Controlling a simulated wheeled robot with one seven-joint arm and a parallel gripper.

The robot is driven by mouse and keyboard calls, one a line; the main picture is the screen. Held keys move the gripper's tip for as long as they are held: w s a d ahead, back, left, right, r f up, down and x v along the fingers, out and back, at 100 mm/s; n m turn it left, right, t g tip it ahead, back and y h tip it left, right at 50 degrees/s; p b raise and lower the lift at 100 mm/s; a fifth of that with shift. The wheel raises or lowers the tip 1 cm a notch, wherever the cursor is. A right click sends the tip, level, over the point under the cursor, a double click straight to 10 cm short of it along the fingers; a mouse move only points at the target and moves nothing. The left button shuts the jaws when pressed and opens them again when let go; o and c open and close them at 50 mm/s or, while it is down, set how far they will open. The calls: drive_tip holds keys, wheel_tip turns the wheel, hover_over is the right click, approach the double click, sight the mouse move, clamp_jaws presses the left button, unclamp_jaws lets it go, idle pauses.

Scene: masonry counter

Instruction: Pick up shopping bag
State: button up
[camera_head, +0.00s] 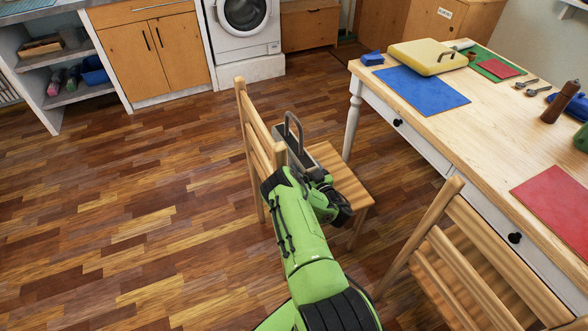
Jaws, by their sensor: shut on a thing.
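The shopping bag (284,142) shows as a small grey shape with a dark arched handle loop, just past the end of my arm, between the chair's backrest and seat. My gripper (306,163) is at the bag's near side, over the wooden chair (325,160), and is shut on it. My green arm hides most of the bag, the fingertips and part of the chair. I cannot tell whether the bag rests on the seat or hangs above it.
A wooden table (480,120) stands at the right with a yellow case (428,57), a blue mat (422,90) and a red mat (560,205). A second chair (480,255) stands at lower right. A washing machine (243,28) is behind. The left floor is clear.

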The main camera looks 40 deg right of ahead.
clamp_jaws()
drive_tip(key=shift+r, duration=0.1)
